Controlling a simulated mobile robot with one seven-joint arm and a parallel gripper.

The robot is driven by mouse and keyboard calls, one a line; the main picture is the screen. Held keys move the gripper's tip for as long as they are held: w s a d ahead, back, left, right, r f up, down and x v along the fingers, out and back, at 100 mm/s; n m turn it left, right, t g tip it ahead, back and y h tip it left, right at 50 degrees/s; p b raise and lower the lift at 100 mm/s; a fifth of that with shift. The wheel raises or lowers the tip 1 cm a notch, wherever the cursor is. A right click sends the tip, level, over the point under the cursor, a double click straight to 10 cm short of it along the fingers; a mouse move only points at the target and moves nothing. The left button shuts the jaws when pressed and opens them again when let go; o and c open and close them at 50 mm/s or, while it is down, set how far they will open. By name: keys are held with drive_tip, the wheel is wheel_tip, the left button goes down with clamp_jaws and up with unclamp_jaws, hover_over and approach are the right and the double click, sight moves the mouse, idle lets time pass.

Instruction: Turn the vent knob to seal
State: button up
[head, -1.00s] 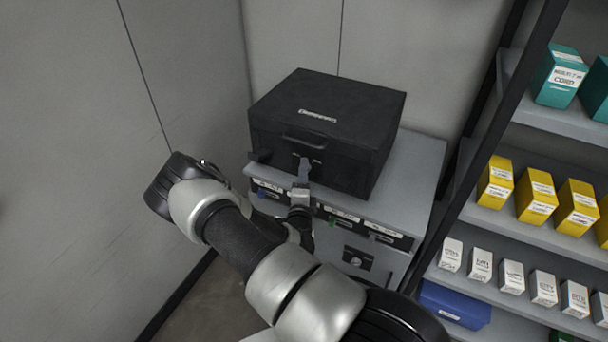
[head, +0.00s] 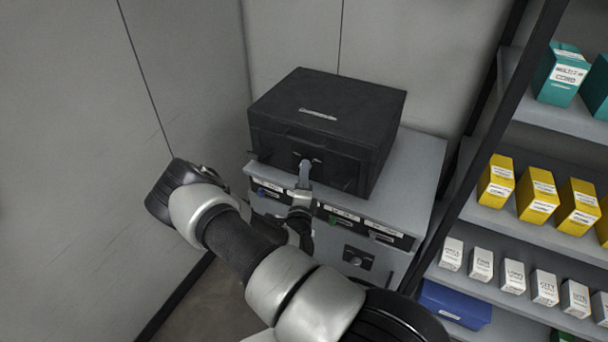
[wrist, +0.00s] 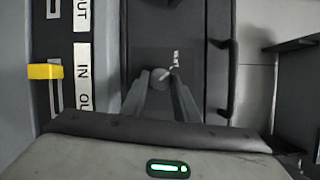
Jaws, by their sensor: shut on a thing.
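The vent knob (wrist: 159,73) is a small round grey knob on the front of a black case (head: 335,115). White VENT lettering stands beside it in the wrist view, with a short pale mark close to the knob. My gripper (wrist: 160,80) is shut on the vent knob, with one finger on each side. In the head view my gripper (head: 305,165) reaches up to the lower middle of the case front. There the fingers mostly hide the knob. I cannot tell the knob's exact setting.
A bar handle (wrist: 232,80) sticks out from the case beside the knob. A grey wall is at the left. Shelves with yellow boxes (head: 537,196) stand at the right.

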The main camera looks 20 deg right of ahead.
drive_tip(key=m+b, duration=0.1)
drive_tip(key=m, duration=0.1)
drive_tip(key=m+t+h+b, duration=0.1)
drive_tip(key=m, duration=0.1)
drive_tip(key=shift+f+m+h, duration=0.3)
drive_tip(key=shift+f, duration=0.05)
drive_tip(key=m+h+b, duration=0.1)
drive_tip(key=m, duration=0.1)
drive_tip(key=m+h+b, duration=0.1)
drive_tip(key=m, duration=0.2)
drive_tip(key=shift+w+a+f+m, duration=0.15)
drive_tip(key=shift+m, duration=0.15)
drive_tip(key=m+h+b, duration=0.1)
drive_tip(key=m, duration=0.2)
drive_tip(key=m+g+h+b, duration=0.1)
drive_tip(key=m+h, duration=0.1)
drive_tip(key=m, duration=0.1)
drive_tip(key=shift+w+a+f+g, duration=0.1)
drive_tip(key=shift+w+g, duration=0.05)
drive_tip(key=shift+g, duration=0.15)
drive_tip(key=shift+w+m+g+h+b, duration=0.1)
drive_tip(key=shift+m+g+h+b, duration=0.35)
drive_tip(key=shift+m, duration=0.7)
drive_tip(key=shift+m+g+h+b, duration=0.35)
drive_tip(key=shift+m+g+h, duration=0.1)
drive_tip(key=shift+m, duration=1)
drive_tip(key=o, duration=1.1)
drive_tip(key=shift+c, duration=0.2)
drive_tip(key=shift+a, duration=0.1)
